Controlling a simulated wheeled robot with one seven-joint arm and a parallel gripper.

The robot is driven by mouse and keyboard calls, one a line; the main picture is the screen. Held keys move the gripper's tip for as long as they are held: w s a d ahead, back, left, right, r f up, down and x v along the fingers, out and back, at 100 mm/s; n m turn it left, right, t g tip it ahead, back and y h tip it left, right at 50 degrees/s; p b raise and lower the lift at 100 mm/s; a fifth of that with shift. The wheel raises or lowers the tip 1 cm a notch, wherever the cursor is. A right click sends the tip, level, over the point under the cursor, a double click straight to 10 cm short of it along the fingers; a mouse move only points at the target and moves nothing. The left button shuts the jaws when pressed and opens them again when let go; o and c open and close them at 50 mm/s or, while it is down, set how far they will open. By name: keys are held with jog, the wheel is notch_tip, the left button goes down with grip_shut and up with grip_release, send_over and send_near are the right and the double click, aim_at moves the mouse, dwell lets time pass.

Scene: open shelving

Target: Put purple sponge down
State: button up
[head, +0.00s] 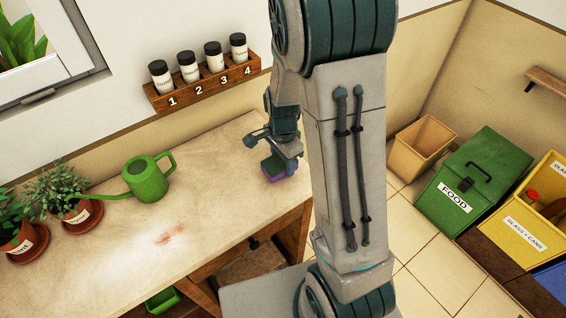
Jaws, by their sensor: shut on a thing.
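A small purple sponge (275,170) with a green face shows at the end of my arm, over the right end of the beige countertop (225,215). My gripper (283,158) is shut on the sponge. The sponge is at or just above the counter surface; I cannot tell whether it touches. My own arm stands in front and hides what lies to the right of the gripper.
A green watering can (147,182) and potted plants (68,195) stand on the counter's left. A reddish stain (171,234) marks the middle. A wooden rack (205,85) of numbered jars hangs behind. Bins (470,185) stand on the right. The front counter is clear.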

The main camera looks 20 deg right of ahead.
jog(key=shift+f, duration=0.95)
jog(key=shift+f, duration=0.1)
jog(key=shift+f, duration=0.15)
jog(key=o, duration=0.9)
jog(key=shift+o, duration=0.2)
jog(key=shift+r, duration=0.2)
